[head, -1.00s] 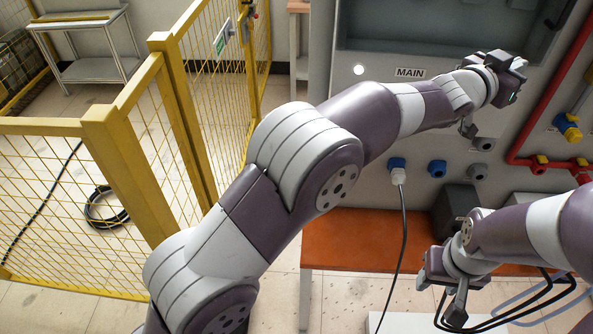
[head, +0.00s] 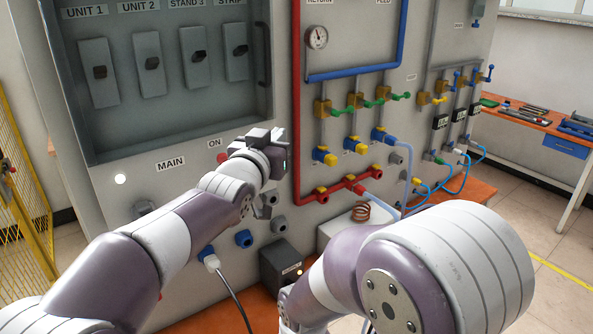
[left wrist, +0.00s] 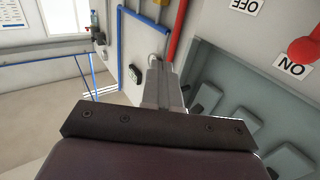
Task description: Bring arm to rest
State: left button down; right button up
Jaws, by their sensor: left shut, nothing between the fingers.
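My left arm (head: 150,245) reaches up from the lower left in the head view. Its gripper (head: 276,137) is held in front of the grey panel, just right of the ON label. In the left wrist view my left gripper's fingers (left wrist: 162,85) are together with nothing between them. My right arm (head: 345,265) is bent across the lower right of the head view. Its forearm points down to the bottom edge, and its gripper is not visible.
The grey panel (head: 105,185) stands close in front, with a recessed switch box (head: 85,125), red pipe (head: 297,110) and several valves. A copper coil (head: 357,210) and dark box (head: 281,264) are below. A tool bench (head: 540,125) stands at right.

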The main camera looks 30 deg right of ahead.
pick_arm(q)
jog(key=s+b, duration=0.1)
jog(key=s, duration=0.4)
jog(key=s+a+f+n+g+y, duration=0.1)
jog(key=s+a+f+g+y, duration=0.3)
jog(key=f, duration=0.7)
jog(key=w+a+f+g+y, duration=0.1)
jog(key=a+f+g+y, duration=0.1)
jog(key=a+f, duration=0.65)
jog(key=s+a+f+n+g+y, duration=0.1)
jog(key=s+a+f, duration=0.4)
jog(key=a, duration=0.5)
jog(key=s+a+f+n+g+y, duration=0.2)
jog(key=s+a+f+n+y, duration=0.1)
jog(key=a, duration=0.8)
jog(key=s+a+f+n+g+y, duration=0.2)
jog(key=s+a+f, duration=0.5)
jog(key=a, duration=0.4)
jog(key=shift+f+n+y, duration=0.4)
jog(key=shift+f+n, duration=0.25)
jog(key=shift+n, duration=0.25)
pick_arm(e)
jog(key=f, duration=0.1)
jog(key=w+f, duration=0.1)
jog(key=f, duration=0.1)
